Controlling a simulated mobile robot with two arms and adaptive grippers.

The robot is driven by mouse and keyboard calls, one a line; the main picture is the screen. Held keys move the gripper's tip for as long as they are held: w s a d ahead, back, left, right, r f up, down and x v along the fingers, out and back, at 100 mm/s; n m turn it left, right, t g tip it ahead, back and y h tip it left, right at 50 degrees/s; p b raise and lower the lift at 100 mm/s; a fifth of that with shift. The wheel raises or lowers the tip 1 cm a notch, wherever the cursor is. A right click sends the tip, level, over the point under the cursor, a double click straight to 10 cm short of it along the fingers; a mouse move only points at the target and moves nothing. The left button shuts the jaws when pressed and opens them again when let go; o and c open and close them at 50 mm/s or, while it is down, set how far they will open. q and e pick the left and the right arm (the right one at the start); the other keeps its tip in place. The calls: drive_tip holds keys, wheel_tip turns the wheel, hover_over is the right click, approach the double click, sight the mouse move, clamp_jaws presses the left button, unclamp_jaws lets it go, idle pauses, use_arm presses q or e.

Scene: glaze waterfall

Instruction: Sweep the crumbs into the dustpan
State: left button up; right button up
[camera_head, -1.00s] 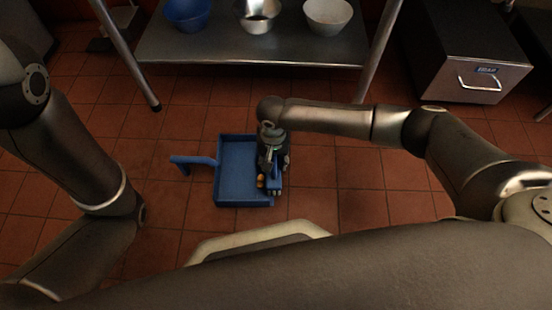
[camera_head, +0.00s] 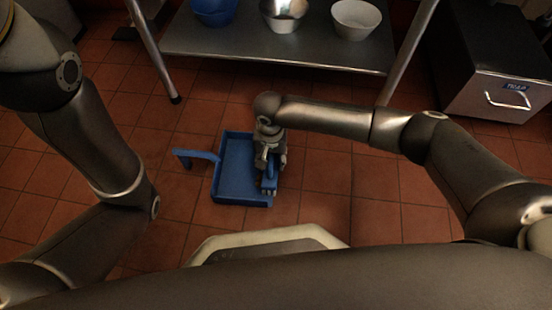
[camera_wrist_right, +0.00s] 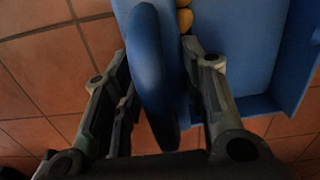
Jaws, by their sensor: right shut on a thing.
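The blue dustpan (camera_head: 237,172) lies on the tiled floor, with its handle sticking out to the left. My right gripper (camera_head: 269,163) is over the dustpan's right side, pointing down. It is shut on a blue brush (camera_head: 270,183), whose handle (camera_wrist_right: 149,70) runs between the two fingers in the right wrist view. In that view, orange-yellow crumbs (camera_wrist_right: 184,18) show beside the brush handle, against the blue dustpan (camera_wrist_right: 245,35). In the head view the crumbs are hidden behind the gripper and brush. My left arm is at the left; its gripper is out of view.
A metal table (camera_head: 270,48) stands behind, with a blue bowl (camera_head: 214,10), a metal bowl (camera_head: 284,14) and a white bowl (camera_head: 356,19) on its shelf. A steel box (camera_head: 492,75) stands at the back right. The floor around the dustpan is mostly clear.

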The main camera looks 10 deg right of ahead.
drive_tip(key=shift+w+a+b, duration=0.25)
drive_tip(key=shift+a+b, duration=0.35)
drive_tip(key=shift+a, duration=0.35)
drive_tip(key=shift+w+a+b, duration=0.2)
drive_tip(key=shift+a+b, duration=0.35)
drive_tip(key=shift+a, duration=0.4)
drive_tip(key=shift+w+a+r+b, duration=0.1)
drive_tip(key=shift+a+b, duration=0.25)
drive_tip(key=shift+a, duration=0.4)
drive_tip(key=shift+r, duration=0.1)
drive_tip(key=r+p, duration=0.1)
drive_tip(key=r, duration=0.1)
drive_tip(key=d+r+p, duration=0.1)
drive_tip(key=p, duration=0.1)
drive_tip(key=d+r+p, duration=0.1)
drive_tip(key=r+p, duration=0.1)
drive_tip(key=shift+r, duration=0.3)
